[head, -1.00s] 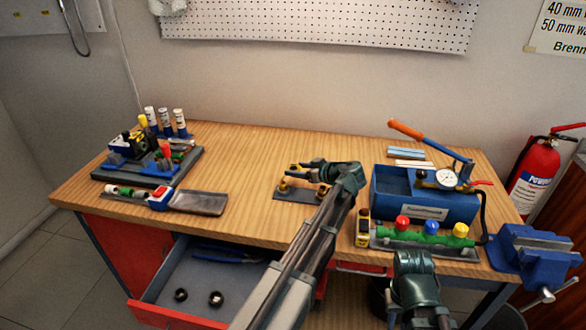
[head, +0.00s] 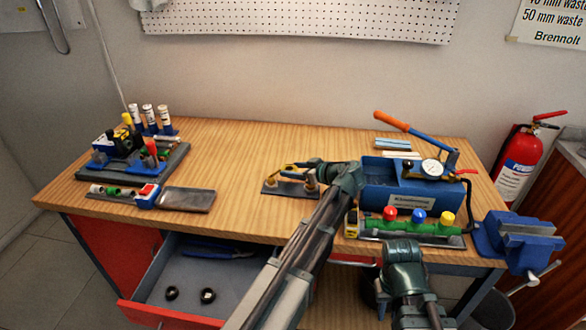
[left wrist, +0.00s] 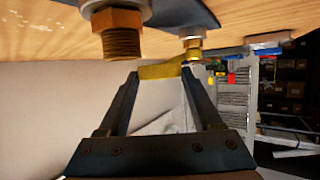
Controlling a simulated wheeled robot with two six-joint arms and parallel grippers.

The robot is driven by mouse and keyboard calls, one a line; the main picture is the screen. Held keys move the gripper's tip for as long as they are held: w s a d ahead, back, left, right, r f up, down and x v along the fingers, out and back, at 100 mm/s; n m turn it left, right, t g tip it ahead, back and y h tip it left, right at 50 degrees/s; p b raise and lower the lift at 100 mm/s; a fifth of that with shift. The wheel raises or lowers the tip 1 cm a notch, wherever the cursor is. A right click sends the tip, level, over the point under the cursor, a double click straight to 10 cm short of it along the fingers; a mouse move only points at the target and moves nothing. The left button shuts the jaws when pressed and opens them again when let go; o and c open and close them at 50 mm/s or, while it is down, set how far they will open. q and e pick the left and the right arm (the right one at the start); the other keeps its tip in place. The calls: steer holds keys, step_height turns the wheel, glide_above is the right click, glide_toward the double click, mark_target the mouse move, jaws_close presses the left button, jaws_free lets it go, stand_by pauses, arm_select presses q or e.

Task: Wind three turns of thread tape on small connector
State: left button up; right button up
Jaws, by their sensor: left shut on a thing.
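In the left wrist view my left gripper (left wrist: 160,72) is shut on a yellow thread tape piece (left wrist: 165,70). The tape's end is right by the free end of the small brass connector (left wrist: 193,46); I cannot tell if they touch. A larger brass connector (left wrist: 122,36) with plain thread is nearer this camera. In the head view both fittings stand on a dark plate (head: 289,189), the small connector (head: 270,182) at its left. My left gripper (head: 288,167) is just above them, partly hard to make out. My right arm is low at right; its gripper (head: 432,318) shows no clear fingers.
A blue test-pump box (head: 410,201) and a green manifold (head: 405,228) are right of my left arm. A blue vise (head: 518,240) is at the right edge. A tool stand (head: 135,165) and grey tray (head: 188,200) are at left. A drawer (head: 205,275) stands open below.

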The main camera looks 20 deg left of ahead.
arm_select(q)
steer(key=shift+s+d, duration=0.3)
steer(key=shift+s, duration=0.3)
steer(key=shift+s+d, duration=0.3)
steer(key=shift+s, duration=0.3)
steer(key=shift+s, duration=1.6)
steer(key=shift+s+a, duration=0.5)
steer(key=shift+s, duration=0.2)
steer(key=shift+s+a, duration=0.45)
steer(key=shift+s, duration=0.2)
step_height(320, 180, up, 8)
steer(key=s+d+p, duration=0.1)
steer(key=p, duration=0.6)
steer(key=shift+f, duration=0.25)
steer(key=shift+s+d, duration=0.1)
